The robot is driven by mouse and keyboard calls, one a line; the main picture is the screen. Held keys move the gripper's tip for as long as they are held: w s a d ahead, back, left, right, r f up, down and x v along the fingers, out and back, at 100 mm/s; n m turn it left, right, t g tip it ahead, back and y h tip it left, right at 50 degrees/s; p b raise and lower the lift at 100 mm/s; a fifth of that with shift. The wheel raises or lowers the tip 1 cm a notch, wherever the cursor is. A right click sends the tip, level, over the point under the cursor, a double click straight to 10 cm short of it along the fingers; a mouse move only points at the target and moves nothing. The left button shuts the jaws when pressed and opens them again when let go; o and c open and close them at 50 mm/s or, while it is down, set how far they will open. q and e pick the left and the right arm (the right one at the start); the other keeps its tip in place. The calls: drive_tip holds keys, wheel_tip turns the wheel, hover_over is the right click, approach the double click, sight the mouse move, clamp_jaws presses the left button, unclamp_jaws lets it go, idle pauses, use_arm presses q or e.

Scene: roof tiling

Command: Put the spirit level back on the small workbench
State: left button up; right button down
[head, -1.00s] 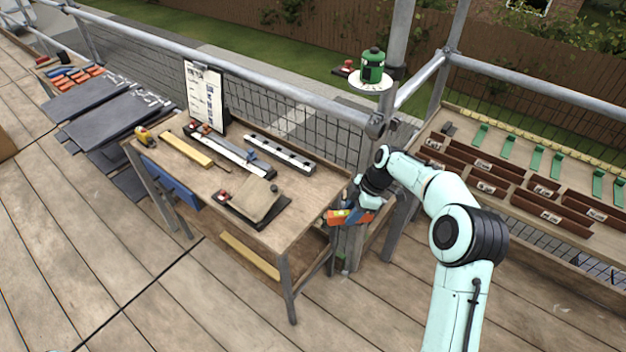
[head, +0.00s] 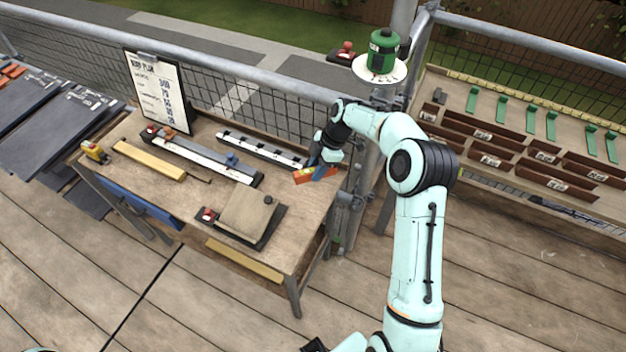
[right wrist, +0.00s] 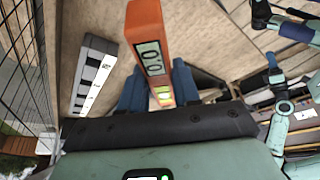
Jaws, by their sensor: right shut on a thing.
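The orange-red spirit level (head: 304,177) is in my right gripper (head: 322,169), over the back right end of the small workbench (head: 290,228). In the right wrist view the level (right wrist: 147,30) sticks out forward between the blue fingers (right wrist: 158,90), its display and yellow-green vial facing the camera. Bare wood shows behind it. I cannot tell whether it touches the top. A part of my left arm seems to show at the upper right of the wrist view; its gripper is not clear.
The black-and-white slotted bar (head: 262,150) lies just left of the level; a long white-topped tool (head: 205,159) lies beyond. A brown slab on a dark tray (head: 250,212) is in front. A clipboard (head: 158,92) stands at the back. A green canister (head: 383,50) is on a post-mounted disc.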

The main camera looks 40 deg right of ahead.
drive_tip(key=shift+f, duration=3.1)
drive_tip(key=shift+f, duration=0.1)
drive_tip(key=c, duration=0.8)
unclamp_jaws()
drive_tip(key=v, duration=0.7)
drive_tip(key=shift+d+r, duration=0.1)
drive_tip(key=shift+r, duration=0.3)
